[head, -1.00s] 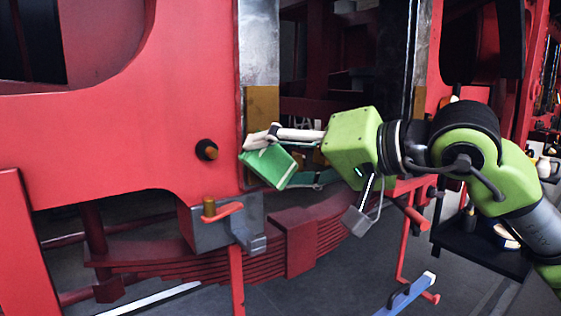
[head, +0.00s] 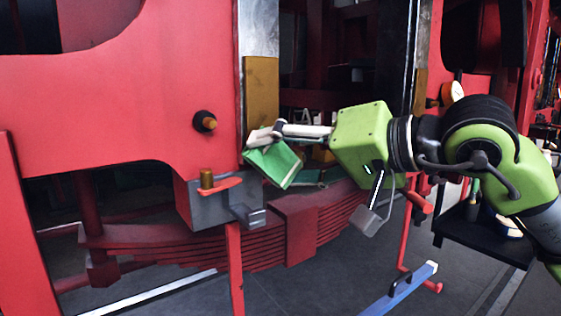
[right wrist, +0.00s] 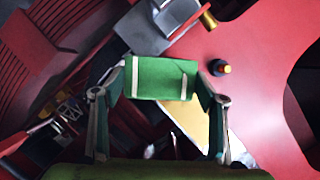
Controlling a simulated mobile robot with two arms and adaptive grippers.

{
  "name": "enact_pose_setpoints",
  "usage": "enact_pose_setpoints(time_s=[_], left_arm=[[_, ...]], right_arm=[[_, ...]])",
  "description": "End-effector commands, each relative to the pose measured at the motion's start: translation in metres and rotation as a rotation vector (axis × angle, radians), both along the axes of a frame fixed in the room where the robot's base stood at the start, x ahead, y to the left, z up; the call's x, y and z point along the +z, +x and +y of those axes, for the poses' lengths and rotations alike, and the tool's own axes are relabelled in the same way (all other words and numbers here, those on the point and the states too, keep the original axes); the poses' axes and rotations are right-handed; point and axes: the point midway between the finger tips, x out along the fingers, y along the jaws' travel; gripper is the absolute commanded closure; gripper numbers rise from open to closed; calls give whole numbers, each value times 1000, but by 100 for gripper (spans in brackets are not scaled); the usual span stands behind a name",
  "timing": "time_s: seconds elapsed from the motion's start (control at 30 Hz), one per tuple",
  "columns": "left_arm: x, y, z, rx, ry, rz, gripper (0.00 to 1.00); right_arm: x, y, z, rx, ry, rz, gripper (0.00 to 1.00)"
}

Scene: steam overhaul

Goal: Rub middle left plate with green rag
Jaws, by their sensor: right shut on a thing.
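My right gripper (head: 268,138) reaches in from the right and is shut on the green rag (head: 273,163), a folded green cloth. In the right wrist view the rag (right wrist: 161,77) spans between both fingers and shows two pale stripes. A brownish-yellow plate (head: 261,90) sits upright on the red frame, just above and behind the rag. The plate also shows in the right wrist view (right wrist: 194,122), partly hidden behind the rag and a finger. I cannot tell whether rag and plate touch. My left gripper is not in view.
A dark round knob (head: 205,121) sticks out of the red frame (head: 110,110) left of the plate. A grey block (head: 208,205) with an orange-handled clamp and a red leaf spring (head: 300,230) lie below. A similar brown plate (head: 419,90) is right of the opening.

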Motion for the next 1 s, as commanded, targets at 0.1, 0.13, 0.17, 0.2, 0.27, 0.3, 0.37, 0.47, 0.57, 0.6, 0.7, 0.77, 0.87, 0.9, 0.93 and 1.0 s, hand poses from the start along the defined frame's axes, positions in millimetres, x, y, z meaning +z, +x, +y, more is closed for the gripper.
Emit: enact_pose_setpoints(time_s=[0.1,0.13,0.17,0.2,0.27,0.3,0.37,0.47,0.57,0.6,0.7,0.77,0.87,0.9,0.93,1.0], left_arm=[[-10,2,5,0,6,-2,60],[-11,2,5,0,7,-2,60],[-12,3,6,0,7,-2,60],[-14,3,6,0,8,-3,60],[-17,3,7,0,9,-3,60],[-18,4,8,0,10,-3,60],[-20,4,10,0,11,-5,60],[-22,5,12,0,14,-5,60],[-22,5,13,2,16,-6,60],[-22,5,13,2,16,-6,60],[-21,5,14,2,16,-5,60],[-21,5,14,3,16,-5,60],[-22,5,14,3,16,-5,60],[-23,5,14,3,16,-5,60],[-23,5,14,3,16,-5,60],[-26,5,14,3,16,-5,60]], right_arm=[[-3,-10,-8,-2,-2,-2,52],[-3,-12,-10,-2,-1,-2,52],[-3,-15,-12,-2,-1,-2,52],[-3,-18,-14,-2,-1,-3,52],[-3,-23,-18,-2,-1,-4,52],[-3,-26,-20,-2,-2,-2,52],[-2,-30,-23,-3,-1,-3,52],[-2,-36,-27,-2,0,-2,52],[-1,-38,-28,-1,-1,-1,52],[-1,-38,-28,-1,-1,-1,52],[-1,-38,-28,0,-1,0,52],[-1,-38,-28,0,-1,0,52],[-1,-39,-29,-1,-1,-1,52],[-1,-40,-29,-1,-1,-1,52],[-1,-41,-30,-1,-1,-1,52],[-2,-44,-33,-2,-1,-1,52]])
